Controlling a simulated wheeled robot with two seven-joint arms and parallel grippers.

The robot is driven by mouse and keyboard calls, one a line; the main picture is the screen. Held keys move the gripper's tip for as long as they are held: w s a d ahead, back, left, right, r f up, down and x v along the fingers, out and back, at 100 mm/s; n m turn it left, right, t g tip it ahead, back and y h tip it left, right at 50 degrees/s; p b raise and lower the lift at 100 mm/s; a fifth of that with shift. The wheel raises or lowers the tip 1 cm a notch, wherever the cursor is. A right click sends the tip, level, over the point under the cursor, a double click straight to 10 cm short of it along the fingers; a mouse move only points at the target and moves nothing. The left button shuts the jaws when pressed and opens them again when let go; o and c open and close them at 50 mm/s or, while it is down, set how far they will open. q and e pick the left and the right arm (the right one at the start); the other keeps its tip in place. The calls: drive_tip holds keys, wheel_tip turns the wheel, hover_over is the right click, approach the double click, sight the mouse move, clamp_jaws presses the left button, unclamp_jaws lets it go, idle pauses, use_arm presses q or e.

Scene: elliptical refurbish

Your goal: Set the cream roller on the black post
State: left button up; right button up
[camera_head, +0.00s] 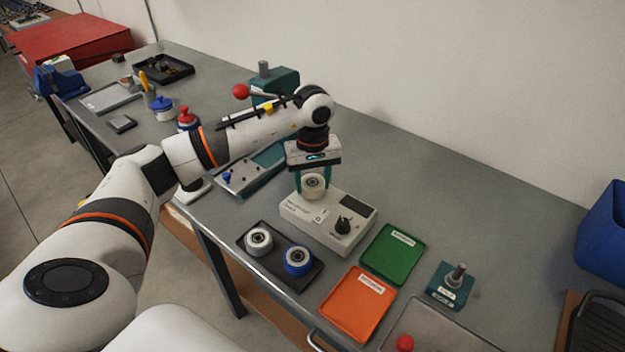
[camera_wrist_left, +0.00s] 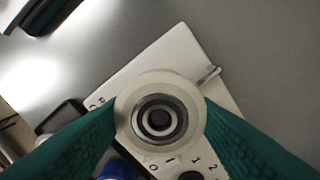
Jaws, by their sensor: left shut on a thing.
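A cream roller (camera_head: 313,186) with a dark hub is held between the teal fingers of my left gripper (camera_head: 314,180). In the left wrist view the roller (camera_wrist_left: 160,118) faces the camera, with a finger on each side. The roller is over the left part of a white device (camera_head: 347,240) with a black dial. I cannot tell whether it touches the device. I see no black post; the roller and gripper hide the spot beneath them. A second pale roller (camera_head: 258,242) sits in a black tray (camera_head: 272,268). My right gripper is not in view.
A blue roller (camera_head: 297,260) shares the black tray. Green (camera_head: 394,254) and orange (camera_head: 357,304) trays lie right of it. A teal block with a metal post (camera_head: 455,277) stands further right. A red-knobbed press (camera_head: 272,85) stands behind my arm. The bench behind the device is clear.

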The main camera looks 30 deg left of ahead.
use_arm(q)
drive_tip(key=shift+f+b, duration=0.45)
drive_tip(key=shift+f, duration=0.1)
idle(0.4)
drive_tip(key=o, duration=0.7)
wheel_tip(320, 180, up, 11)
drive_tip(key=p, duration=0.6)
drive_tip(key=shift+f, duration=0.1)
idle(0.7)
